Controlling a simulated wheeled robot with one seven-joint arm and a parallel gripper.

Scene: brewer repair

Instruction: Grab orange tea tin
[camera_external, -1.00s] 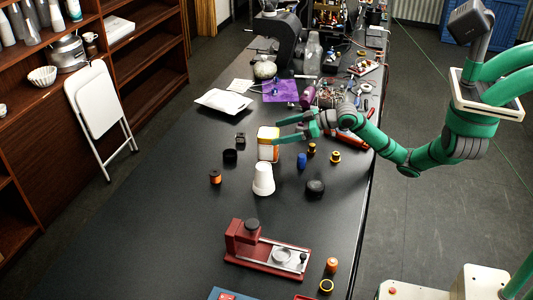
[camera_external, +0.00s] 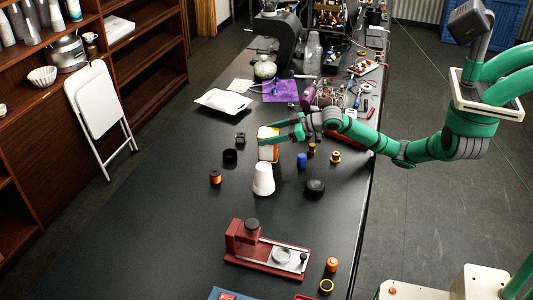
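The orange tea tin (camera_external: 268,153), orange and yellow with a white upper part, stands upright on the dark table. My gripper (camera_external: 273,132) reaches in from the right with its green fingers at the tin. The near finger crosses in front of the tin's side, and the far finger lies behind it, partly hidden. The fingers look spread, with the tin between them. I cannot tell whether either finger touches it.
A white cup-like stack (camera_external: 263,180) stands just in front of the tin. A blue spool (camera_external: 302,161), a black lid (camera_external: 315,187) and a black cap (camera_external: 230,156) are nearby. A red device (camera_external: 267,248) is nearer the camera. The table's left front is clear.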

